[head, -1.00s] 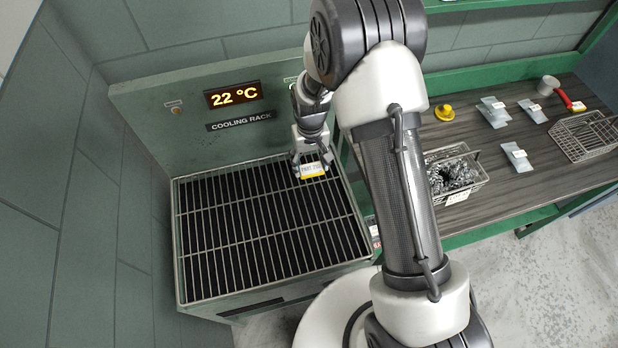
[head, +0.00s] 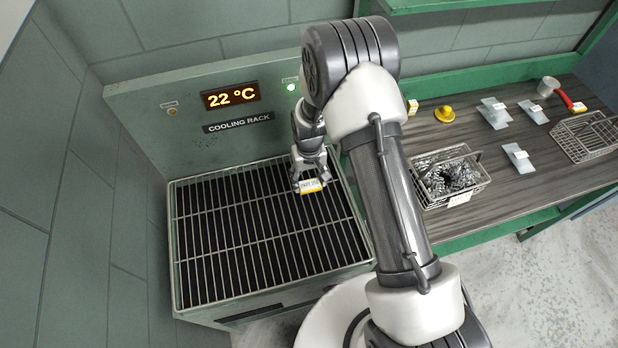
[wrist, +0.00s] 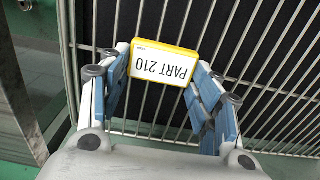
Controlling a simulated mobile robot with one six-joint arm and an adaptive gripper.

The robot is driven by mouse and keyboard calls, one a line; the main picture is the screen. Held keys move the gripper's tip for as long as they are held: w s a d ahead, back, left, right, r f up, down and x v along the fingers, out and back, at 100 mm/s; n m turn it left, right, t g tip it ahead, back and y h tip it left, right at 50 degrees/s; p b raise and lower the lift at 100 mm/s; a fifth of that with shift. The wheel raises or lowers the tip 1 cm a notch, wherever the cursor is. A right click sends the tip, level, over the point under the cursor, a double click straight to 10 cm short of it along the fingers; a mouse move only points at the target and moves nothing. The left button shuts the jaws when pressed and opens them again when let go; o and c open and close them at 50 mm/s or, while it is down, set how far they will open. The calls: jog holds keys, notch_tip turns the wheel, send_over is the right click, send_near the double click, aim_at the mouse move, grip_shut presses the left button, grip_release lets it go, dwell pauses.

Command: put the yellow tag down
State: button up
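The yellow tag (head: 311,186) has a white face, and in the wrist view it (wrist: 163,64) reads "PART 210". My gripper (head: 310,182) is over the right part of the cooling rack's wire grid (head: 250,229). In the wrist view my gripper (wrist: 160,85) has its blue-padded fingers on either side of the tag, and the tag's sides meet the fingers. The tag is held between them. Whether the tag touches the grid bars under it I cannot tell.
The rack's back panel (head: 160,108) shows 22 °C and a lit green lamp (head: 291,87). Right of my arm, a wooden bench (head: 490,195) carries a wire basket of springs (head: 452,178), grey packets, an empty basket (head: 585,139) and a yellow knob (head: 444,114). The grid's left part is clear.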

jog(key=o, duration=0.5)
jog(key=shift+r, duration=0.1)
notch_tip(320, 180, up, 12)
jog(key=p, duration=0.3)
jog(key=shift+r, duration=0.15)
notch_tip(320, 180, up, 12)
jog(key=f+t, duration=0.1)
send_over(309, 182)
jog(key=s+d, duration=0.2)
jog(key=d, duration=0.1)
jog(key=s+d+r+m+t, duration=0.1)
jog(key=s+r, duration=0.2)
jog(key=r, duration=0.2)
jog(key=s+d+r, duration=0.2)
jog(key=s+r, duration=0.1)
jog(key=r, duration=0.3)
jog(key=shift+s+d+r+m+t, duration=0.25)
jog(key=shift+s+d+r+t, duration=0.7)
jog(key=shift+s, duration=2.05)
jog(key=shift+s+d+r+m+g, duration=0.15)
jog(key=shift+s+d+r, duration=0.35)
jog(key=shift+s+r, duration=1.75)
jog(key=shift+s+d+r+m+t, duration=0.3)
jog(key=shift+s+d+r+t, duration=0.3)
jog(key=shift+s, duration=3.15)
